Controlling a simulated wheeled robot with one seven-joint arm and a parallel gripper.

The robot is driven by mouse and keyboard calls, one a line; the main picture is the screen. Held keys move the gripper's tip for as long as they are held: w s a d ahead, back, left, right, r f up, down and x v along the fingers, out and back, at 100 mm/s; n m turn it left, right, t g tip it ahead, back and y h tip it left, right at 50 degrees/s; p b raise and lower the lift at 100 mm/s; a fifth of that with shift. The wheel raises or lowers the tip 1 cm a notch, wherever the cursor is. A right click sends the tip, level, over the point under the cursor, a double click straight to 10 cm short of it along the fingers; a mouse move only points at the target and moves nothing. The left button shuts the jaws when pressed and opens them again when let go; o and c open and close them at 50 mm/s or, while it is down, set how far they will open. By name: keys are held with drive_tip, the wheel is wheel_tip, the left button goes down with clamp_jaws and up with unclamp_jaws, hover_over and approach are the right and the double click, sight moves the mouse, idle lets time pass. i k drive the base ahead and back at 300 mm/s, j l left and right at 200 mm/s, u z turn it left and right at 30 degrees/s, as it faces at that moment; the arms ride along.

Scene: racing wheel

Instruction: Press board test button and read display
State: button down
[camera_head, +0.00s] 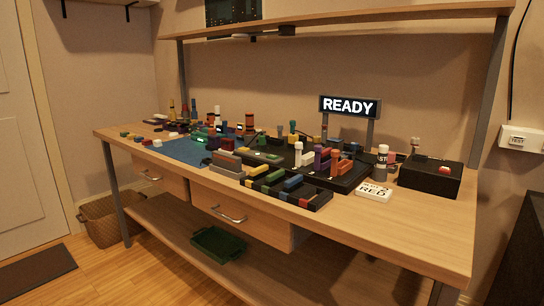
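A display sign (350,106) stands on two posts at the back of the workbench and reads "READY" in white letters on black. A black box (420,178) sits near the right end of the bench, with a small red button-like part (444,170) on its top. A dark board (345,183) lies in the middle right of the bench, with several coloured blocks and pegs standing on it. No button is clearly visible on the board itself. My gripper is not in view.
A white card (374,192) ending in "RED" lies near the front edge. A blue mat (183,150) and many small parts cover the left of the bench (430,225). A shelf (340,17) hangs above. A basket (108,220) and green tray (218,243) are below.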

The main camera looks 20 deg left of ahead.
sight(271, 156)
drive_tip(key=i+j, duration=0.1)
drive_tip(key=j, duration=0.3)
drive_tip(key=j+u, duration=0.1)
drive_tip(key=j, duration=0.35)
drive_tip(key=i+j, duration=0.15)
drive_tip(key=j, duration=0.25)
drive_tip(key=i+j+u, duration=0.15)
drive_tip(key=j, duration=0.25)
drive_tip(key=i+j, duration=0.1)
drive_tip(key=j, duration=0.3)
drive_tip(key=i+j+u, duration=0.1)
drive_tip(key=j, duration=0.3)
drive_tip(key=i+j, duration=0.15)
drive_tip(key=j, duration=0.25)
drive_tip(key=i+j+u, duration=0.1)
drive_tip(key=j, duration=0.3)
